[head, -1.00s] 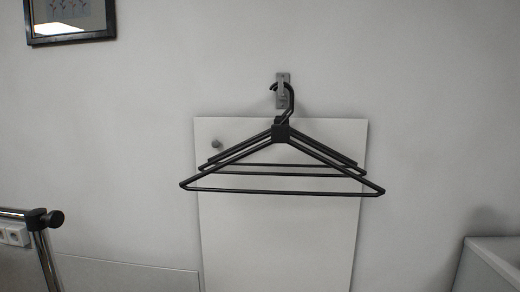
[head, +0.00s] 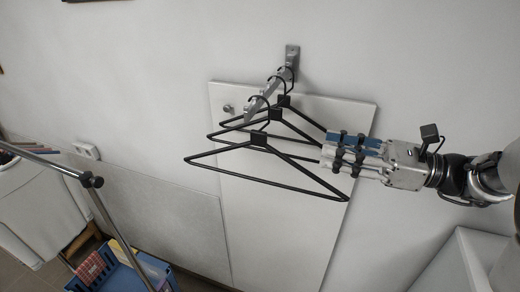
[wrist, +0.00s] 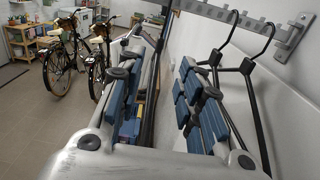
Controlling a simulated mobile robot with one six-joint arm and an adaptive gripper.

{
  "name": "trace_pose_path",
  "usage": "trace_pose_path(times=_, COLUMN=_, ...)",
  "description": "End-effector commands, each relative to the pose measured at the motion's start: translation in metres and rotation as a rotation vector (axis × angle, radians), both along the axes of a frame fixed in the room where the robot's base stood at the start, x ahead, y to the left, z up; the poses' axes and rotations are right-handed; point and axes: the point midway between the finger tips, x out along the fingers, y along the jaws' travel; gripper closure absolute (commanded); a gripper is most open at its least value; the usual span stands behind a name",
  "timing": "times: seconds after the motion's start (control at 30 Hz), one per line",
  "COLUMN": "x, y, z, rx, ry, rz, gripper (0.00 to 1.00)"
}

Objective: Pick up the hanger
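Three black hangers hang from a grey metal rail (head: 262,97) on the wall, one behind another. The front hanger (head: 260,138) is nearest the rail's outer end; the other two (head: 284,101) hang closer to the wall. My gripper (head: 328,148) is at the hangers' right side, its fingertips by the sloping right arms. In the wrist view my gripper (wrist: 160,72) is open, with blue-padded fingers apart. One dark hanger (wrist: 151,85) shows in the gap between them. Two hangers (wrist: 250,68) stand beyond the right finger. Whether either finger touches a hanger I cannot tell.
A white panel (head: 300,220) leans against the wall behind the hangers. A metal rack bar (head: 92,182) and a blue basket (head: 155,270) are at lower left. Bicycles (wrist: 75,50) stand far off in the wrist view, with open floor before them.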

Motion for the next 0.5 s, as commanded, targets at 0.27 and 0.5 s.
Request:
trace_pose_path(times=0.27, x=0.019, y=0.061, z=0.0, rx=-0.003, ry=-0.001, rz=0.009, gripper=0.67)
trace_pose_path(times=0.5, x=0.033, y=0.096, z=-0.001, rx=-0.005, ry=-0.001, rz=0.005, gripper=0.67)
